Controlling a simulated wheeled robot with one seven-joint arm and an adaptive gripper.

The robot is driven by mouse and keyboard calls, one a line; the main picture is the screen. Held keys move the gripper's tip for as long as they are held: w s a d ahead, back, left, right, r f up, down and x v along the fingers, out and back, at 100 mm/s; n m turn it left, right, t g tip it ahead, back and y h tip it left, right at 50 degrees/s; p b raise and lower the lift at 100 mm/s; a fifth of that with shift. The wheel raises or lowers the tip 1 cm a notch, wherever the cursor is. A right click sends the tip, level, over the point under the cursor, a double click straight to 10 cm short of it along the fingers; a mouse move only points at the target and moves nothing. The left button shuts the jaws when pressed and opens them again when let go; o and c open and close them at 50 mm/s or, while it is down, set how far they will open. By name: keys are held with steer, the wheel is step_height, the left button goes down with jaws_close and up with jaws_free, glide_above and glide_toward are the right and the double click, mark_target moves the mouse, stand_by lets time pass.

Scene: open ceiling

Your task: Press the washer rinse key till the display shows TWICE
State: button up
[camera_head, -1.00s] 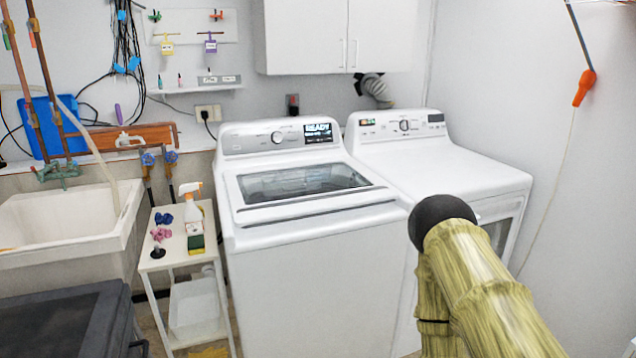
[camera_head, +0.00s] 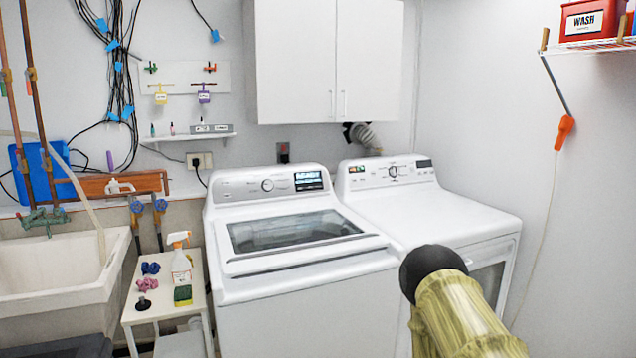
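The white top-load washer (camera_head: 310,315) stands in the middle with its glass lid shut. Its control panel at the back has a round knob (camera_head: 267,185) and a small lit display (camera_head: 308,181). The text on the display is too small to read surely now. The rinse key cannot be made out among the faint panel marks. My arm, greenish-yellow with a black rounded part, shows at the lower right in front of the dryer and well apart from the washer panel. My gripper's fingers are not in view.
A white dryer (camera_head: 440,215) stands right of the washer. A small white side table (camera_head: 140,318) with a spray bottle (camera_head: 181,262) and sponge (camera_head: 183,295) stands to the left, beside a sink (camera_head: 60,285). Cabinets (camera_head: 325,60) hang above. A wall shelf (camera_head: 600,44) holds a red WASH box (camera_head: 588,20).

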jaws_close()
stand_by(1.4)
